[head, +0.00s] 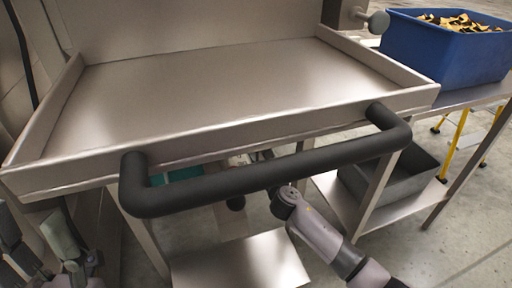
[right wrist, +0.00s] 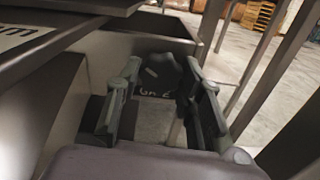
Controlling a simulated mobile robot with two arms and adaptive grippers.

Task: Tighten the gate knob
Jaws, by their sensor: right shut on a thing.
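The gate knob (right wrist: 160,70) is a dark, lobed knob in the right wrist view, below the metal tray's edge. My right gripper (right wrist: 162,78) has a finger on either side of it and is shut on it. In the head view my right arm reaches under the black handle bar, and its fingers are mostly hidden there. My left gripper (head: 40,245) is at the lower left, fingers apart and empty.
A metal tray (head: 220,85) with a thick black handle bar (head: 270,182) fills the middle. A blue bin (head: 440,48) of dark and yellow pieces stands on a bench at right. A grey bin (head: 385,185) sits on the shelf below.

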